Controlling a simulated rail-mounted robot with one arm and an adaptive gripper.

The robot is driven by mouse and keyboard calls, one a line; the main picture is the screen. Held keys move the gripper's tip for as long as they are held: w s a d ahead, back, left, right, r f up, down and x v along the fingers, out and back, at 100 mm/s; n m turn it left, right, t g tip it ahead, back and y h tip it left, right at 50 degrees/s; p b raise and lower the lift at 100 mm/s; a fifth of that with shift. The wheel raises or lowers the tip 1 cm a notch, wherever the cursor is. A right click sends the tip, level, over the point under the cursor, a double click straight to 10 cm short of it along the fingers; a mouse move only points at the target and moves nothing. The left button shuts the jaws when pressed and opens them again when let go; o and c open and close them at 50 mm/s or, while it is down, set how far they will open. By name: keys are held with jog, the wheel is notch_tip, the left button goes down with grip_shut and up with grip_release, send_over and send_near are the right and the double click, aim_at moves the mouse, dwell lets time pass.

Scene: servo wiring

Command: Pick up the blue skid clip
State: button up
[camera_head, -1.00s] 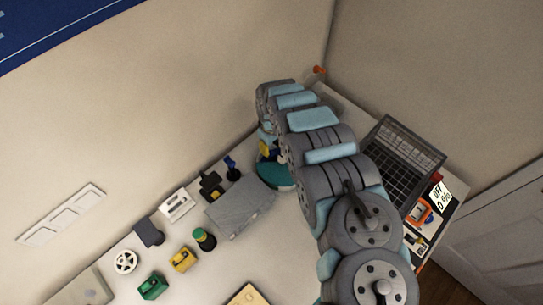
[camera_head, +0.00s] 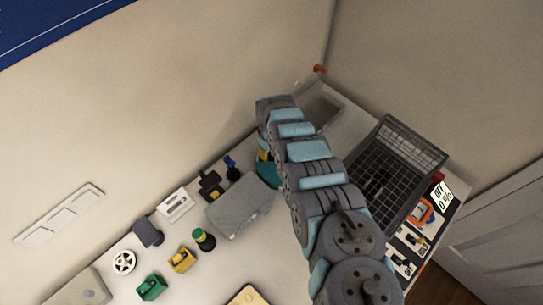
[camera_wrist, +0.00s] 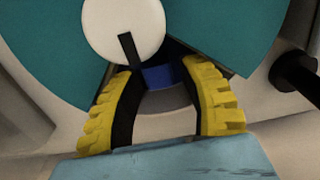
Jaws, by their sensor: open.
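In the wrist view a small blue block, which looks like the blue skid clip (camera_wrist: 158,77), sits in the wedge-shaped gap of a round teal cover (camera_wrist: 235,35). A white hub (camera_wrist: 122,28) with a black pointer is at the cover's centre. My gripper (camera_wrist: 157,68) is open, with its yellow fingers on either side of the blue block near their tips. I cannot tell whether they touch it. In the head view the teal cover (camera_head: 266,173) shows in part beside my arm, which hides the clip.
A grey box (camera_head: 240,205) stands left of the teal cover. A black wire basket (camera_head: 395,165) is on the right. Several small coloured parts, a white wheel (camera_head: 124,262) and a green-capped part (camera_head: 203,239) lie at the left. A dark post (camera_wrist: 295,73) stands right of my fingers.

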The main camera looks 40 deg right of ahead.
jog(key=shift+f, duration=0.25)
jog(key=c, duration=0.6)
jog(key=shift+c, duration=0.2)
jog(key=shift+r, duration=0.15)
